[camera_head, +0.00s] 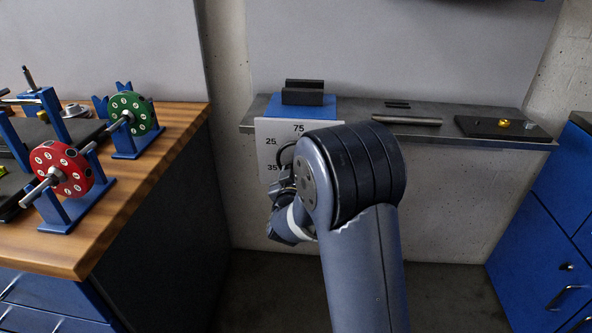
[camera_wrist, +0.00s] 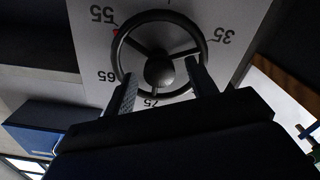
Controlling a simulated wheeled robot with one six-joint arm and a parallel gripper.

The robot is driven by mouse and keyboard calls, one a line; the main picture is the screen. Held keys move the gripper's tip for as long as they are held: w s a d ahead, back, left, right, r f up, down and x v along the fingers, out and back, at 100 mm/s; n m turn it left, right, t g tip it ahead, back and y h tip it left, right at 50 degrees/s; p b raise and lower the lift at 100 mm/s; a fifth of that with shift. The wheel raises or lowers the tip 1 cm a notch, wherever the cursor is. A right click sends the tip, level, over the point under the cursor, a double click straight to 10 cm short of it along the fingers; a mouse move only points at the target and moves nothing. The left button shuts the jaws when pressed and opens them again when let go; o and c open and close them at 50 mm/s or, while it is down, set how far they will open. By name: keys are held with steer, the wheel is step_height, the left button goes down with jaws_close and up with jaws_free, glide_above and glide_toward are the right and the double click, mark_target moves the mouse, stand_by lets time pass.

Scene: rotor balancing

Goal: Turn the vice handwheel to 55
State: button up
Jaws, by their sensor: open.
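The black handwheel (camera_wrist: 159,72) shows in the wrist view in front of a pale dial plate (camera_wrist: 240,15) with the numbers 35, 55, 65 and 75, seen roughly upside down. A small red mark shows beside the 55. One spoke points down toward the 75. My gripper (camera_wrist: 160,70) is open, its two fingers at the lower left and lower right of the wheel, on either side of the hub. Whether they touch the rim I cannot tell. In the head view the dial plate (camera_head: 268,132) hangs below a blue vice (camera_head: 335,107), and my arm hides most of the wheel.
A steel shelf (camera_head: 435,136) holds a rod (camera_head: 407,121) and a dark tray (camera_head: 480,127) with brass pieces. The wooden bench (camera_head: 150,170) at left carries a red rotor (camera_head: 62,168) and a green rotor (camera_head: 133,113) on blue stands. Blue cabinets (camera_head: 550,230) stand at right.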

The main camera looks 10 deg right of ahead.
steer(key=shift+s, duration=0.1)
steer(key=v, duration=1)
steer(key=shift+s+p, duration=0.3)
steer(key=shift+p, duration=0.05)
steer(key=shift+a, duration=0.1)
steer(key=x, duration=1.1)
steer(key=shift+b, duration=0.45)
steer(key=shift+s+r, duration=0.1)
steer(key=shift+s, duration=0.1)
